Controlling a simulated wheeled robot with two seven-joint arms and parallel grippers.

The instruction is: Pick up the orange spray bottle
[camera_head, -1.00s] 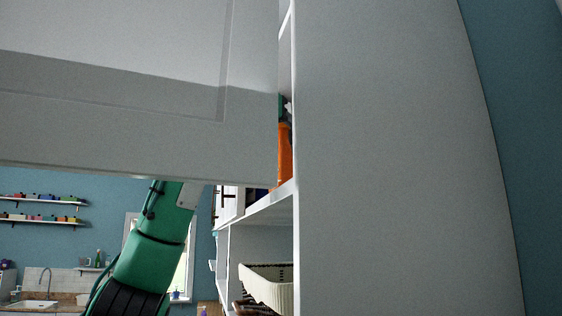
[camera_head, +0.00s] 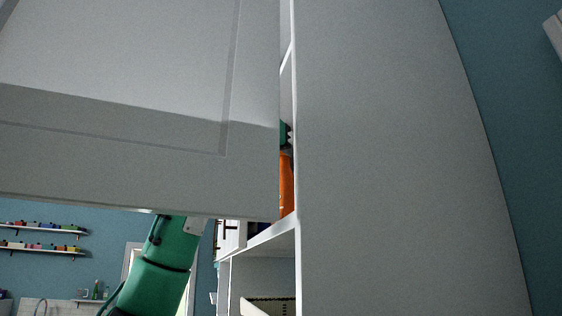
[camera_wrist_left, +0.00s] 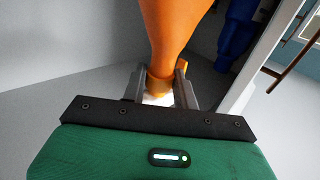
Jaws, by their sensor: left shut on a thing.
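The orange spray bottle (camera_head: 287,186) shows as a narrow orange strip in the head view, between the open cabinet door and the cabinet's side panel. Most of it is hidden by the door. In the left wrist view the orange bottle (camera_wrist_left: 172,28) fills the top middle. My left gripper (camera_wrist_left: 162,88) is shut on its narrow part, with one finger on each side. In the head view a bit of the green left gripper (camera_head: 285,134) shows above the bottle. I cannot tell whether the bottle touches the shelf. My right gripper is not in view.
A white cabinet door (camera_head: 130,150) stands open across the left and hides much of my left arm. The cabinet's side panel (camera_head: 390,180) fills the middle right. A pale basket (camera_head: 268,306) sits on a lower shelf. A blue container (camera_wrist_left: 237,32) stands beside the bottle.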

